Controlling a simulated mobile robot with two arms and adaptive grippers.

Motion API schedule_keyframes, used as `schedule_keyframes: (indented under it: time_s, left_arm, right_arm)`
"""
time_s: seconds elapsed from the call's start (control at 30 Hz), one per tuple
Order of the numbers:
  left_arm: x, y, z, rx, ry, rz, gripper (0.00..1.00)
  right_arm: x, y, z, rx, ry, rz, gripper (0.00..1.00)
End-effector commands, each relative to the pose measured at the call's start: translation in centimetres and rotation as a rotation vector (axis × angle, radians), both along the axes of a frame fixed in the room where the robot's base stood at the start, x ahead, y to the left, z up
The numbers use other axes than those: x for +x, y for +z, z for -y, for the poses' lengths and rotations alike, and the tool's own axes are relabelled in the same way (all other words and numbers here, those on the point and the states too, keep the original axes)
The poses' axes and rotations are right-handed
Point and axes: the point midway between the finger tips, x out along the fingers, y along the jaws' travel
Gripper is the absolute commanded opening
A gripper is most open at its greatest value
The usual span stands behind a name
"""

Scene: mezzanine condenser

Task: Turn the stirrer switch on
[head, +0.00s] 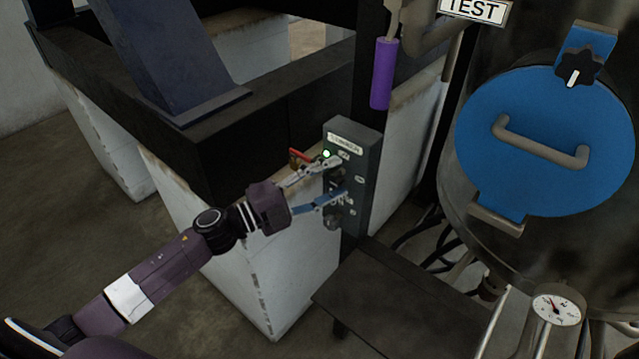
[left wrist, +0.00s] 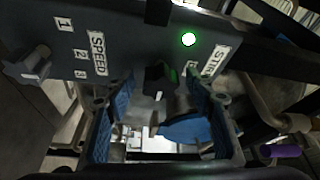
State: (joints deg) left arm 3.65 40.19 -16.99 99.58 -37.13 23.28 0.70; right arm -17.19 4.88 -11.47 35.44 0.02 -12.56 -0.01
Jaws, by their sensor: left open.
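The stirrer control box (head: 366,185) is a dark grey upright box on a post, with a white label at its top. A green lamp (head: 326,154) glows on it and also shows bright in the left wrist view (left wrist: 188,39). My left gripper (head: 338,178) is open at the box's face. In the left wrist view a dark switch knob (left wrist: 157,79) lies between the open blue-padded fingers (left wrist: 160,98); I cannot tell whether they touch it. The head view hides most of this knob behind the fingers. My right gripper is not in view.
A speed knob (left wrist: 28,68) with numbers beside it sits on the same panel. A red-handled part (head: 300,156) is close to the upper finger. A purple cylinder (head: 382,74) hangs above the box. A steel vessel with a blue round hatch (head: 540,125) stands at right.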

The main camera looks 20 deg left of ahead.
Motion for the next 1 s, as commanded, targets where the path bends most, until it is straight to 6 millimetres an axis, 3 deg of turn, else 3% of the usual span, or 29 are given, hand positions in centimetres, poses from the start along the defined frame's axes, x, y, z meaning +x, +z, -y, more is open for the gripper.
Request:
schedule_keyframes:
  time_s: [0.7,1.0]
  left_arm:
    - [-7.6,-1.1,-6.7,0.001,0.000,-0.003,0.50]
    - [-8.8,-1.2,-7.8,0.001,-0.001,0.000,0.50]
  right_arm:
    - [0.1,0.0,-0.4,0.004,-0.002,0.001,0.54]
    - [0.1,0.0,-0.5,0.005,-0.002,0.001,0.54]
